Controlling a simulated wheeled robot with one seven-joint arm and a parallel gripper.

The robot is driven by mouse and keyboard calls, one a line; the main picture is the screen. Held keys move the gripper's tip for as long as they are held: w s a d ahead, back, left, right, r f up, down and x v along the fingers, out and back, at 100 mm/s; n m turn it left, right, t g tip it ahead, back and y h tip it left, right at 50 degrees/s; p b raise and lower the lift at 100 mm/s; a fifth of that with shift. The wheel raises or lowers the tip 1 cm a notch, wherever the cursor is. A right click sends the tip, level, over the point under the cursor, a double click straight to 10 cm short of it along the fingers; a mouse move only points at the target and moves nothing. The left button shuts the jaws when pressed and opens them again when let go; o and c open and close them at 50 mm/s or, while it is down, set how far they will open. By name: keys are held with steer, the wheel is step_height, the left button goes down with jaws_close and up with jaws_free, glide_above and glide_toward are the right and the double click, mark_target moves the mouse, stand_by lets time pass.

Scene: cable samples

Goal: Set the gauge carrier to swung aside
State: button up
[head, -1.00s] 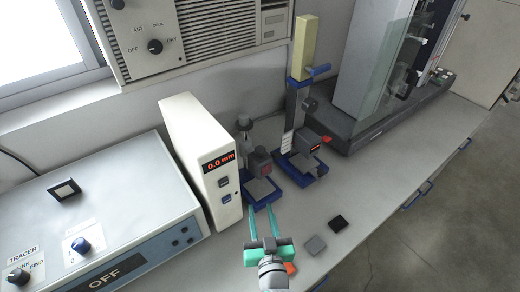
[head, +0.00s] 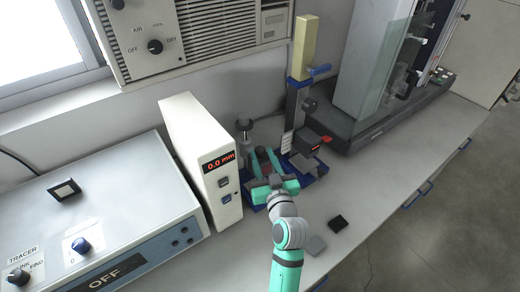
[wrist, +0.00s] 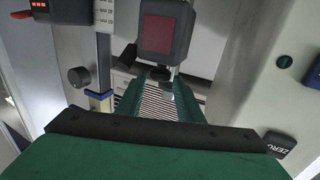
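The gauge carrier looks to be the dark grey block with a dark red face (wrist: 163,30) on the small post stand (head: 245,138) beside the white readout box. In the wrist view it sits straight ahead at the top, just beyond my fingertips. In the head view my gripper mostly covers it. My gripper (head: 265,158) reaches over the blue-edged base of that stand. Its two teal fingers (wrist: 159,80) are apart, with a thin grey tip and a ribbed surface visible between them. I cannot tell whether either finger touches the block.
The white readout box (head: 206,150) showing 0.0 mm stands close on the left. A taller stand with a yellow column top (head: 303,48) is close on the right. Grey and black squares (head: 337,223) lie on the bench to the right of my arm.

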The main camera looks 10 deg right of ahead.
mark_target(261, 153)
steer(key=shift+w+a, duration=0.1)
steer(key=shift+w, duration=1.8)
steer(key=shift+c, duration=0.2)
